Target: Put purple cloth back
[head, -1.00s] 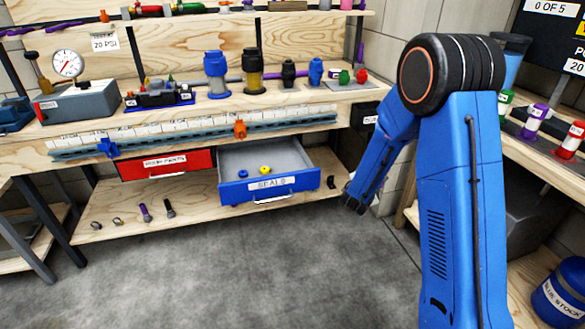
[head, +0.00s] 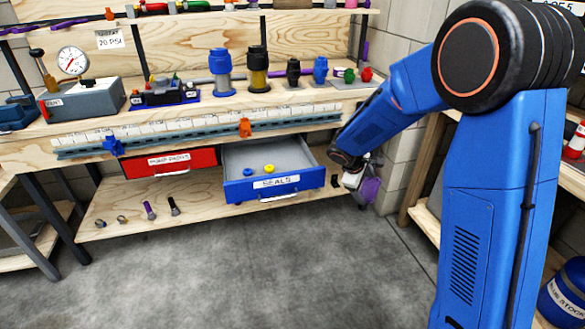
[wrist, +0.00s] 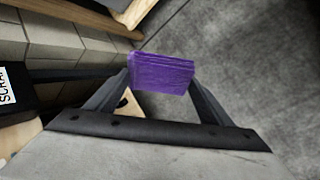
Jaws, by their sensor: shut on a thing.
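The purple cloth (wrist: 162,73) is a small folded block between the two fingertips of my gripper (wrist: 160,80) in the wrist view. My gripper is shut on it and holds it in the air, clear of any surface. In the head view the cloth (head: 370,190) shows at the end of my arm, right of the open blue drawer labelled SEALS, above the grey floor. My gripper (head: 362,185) is small and partly hidden there.
The open SEALS drawer (head: 240,190) juts out from the bench with a blue and a yellow ring inside. A red drawer (head: 170,162) is left of it. Several small parts lie on the low shelf (head: 110,230). A dark box labelled SCRAP (wrist: 18,92) is left in the wrist view.

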